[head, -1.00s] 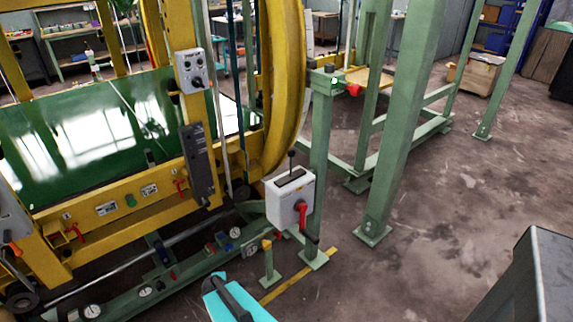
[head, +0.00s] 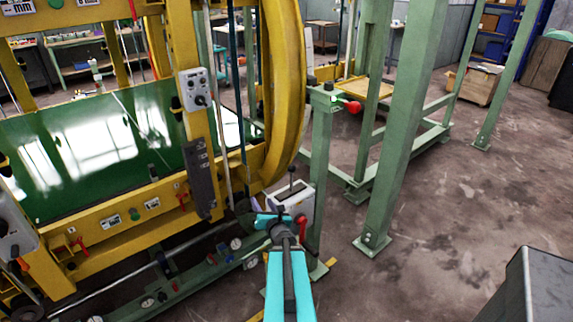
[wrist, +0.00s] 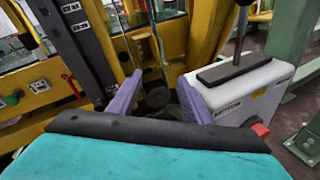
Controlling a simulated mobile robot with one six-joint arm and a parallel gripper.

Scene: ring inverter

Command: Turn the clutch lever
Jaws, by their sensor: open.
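A white control box (head: 297,203) stands against a green post. It has a black plate with an upright dark rod (head: 291,181) on top and a red lever (head: 302,228) on its front, partly hidden by my arm. The pictures do not show which one is the clutch lever. My gripper (wrist: 160,82) is open and empty, its two purple fingers apart. In the wrist view the right finger is close to the left side of the white box (wrist: 245,90); I cannot tell if they touch. A bit of red (wrist: 260,130) shows at the box's lower front.
The yellow machine frame (head: 120,225) with a green panel stands to the left. A green post (head: 400,130) rises to the right. A red knob (head: 352,107) sits higher, near a post top. Open floor (head: 460,210) lies to the right.

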